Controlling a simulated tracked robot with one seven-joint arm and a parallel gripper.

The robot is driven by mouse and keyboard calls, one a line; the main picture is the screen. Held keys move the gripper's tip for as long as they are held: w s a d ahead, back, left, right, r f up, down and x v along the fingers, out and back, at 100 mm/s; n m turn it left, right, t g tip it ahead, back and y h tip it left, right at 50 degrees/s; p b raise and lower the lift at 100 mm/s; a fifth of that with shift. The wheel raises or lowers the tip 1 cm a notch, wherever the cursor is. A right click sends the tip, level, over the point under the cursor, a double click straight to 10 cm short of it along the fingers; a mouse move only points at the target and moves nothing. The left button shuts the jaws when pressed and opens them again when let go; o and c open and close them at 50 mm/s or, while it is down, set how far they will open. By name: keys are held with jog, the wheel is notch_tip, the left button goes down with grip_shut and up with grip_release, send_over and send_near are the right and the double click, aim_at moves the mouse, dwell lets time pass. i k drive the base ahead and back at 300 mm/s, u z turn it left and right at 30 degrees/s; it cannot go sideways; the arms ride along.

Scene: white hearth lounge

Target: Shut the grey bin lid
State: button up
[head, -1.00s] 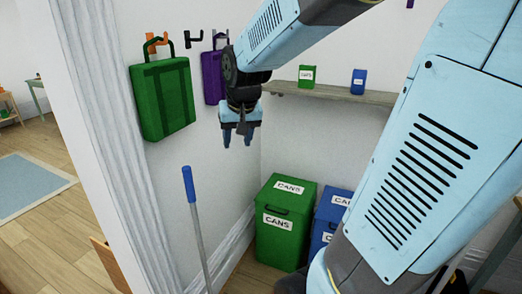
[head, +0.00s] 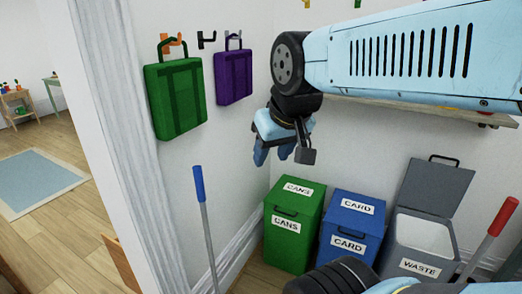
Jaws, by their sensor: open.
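The grey waste bin (head: 420,262) stands on the floor at the lower right, with a "WASTE" label on its front. Its grey lid (head: 436,188) is open, tilted up and back against the wall side, with a dark handle at its top edge. The pale inside of the bin shows. My gripper (head: 272,156) hangs above and to the left of the bin, over the green bin, pointing down. It is apart from the lid and holds nothing that I can see. My arm hides part of the bin's lower front.
A green cans bin (head: 292,240) and a blue card bin (head: 346,240) stand shut to the left. A red-handled pole (head: 501,216) leans close by the grey bin's right. A blue-handled pole (head: 199,184) stands at left. A shelf (head: 420,112) runs above; bags hang on hooks.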

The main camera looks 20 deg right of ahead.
aim_at(436, 188)
jog(key=u, duration=1.15)
jog(key=i, duration=0.1)
jog(key=z, duration=3.2)
jog(key=k, duration=0.8)
jog(key=z, duration=0.2)
jog(key=i, duration=0.8)
jog(key=u, duration=0.1)
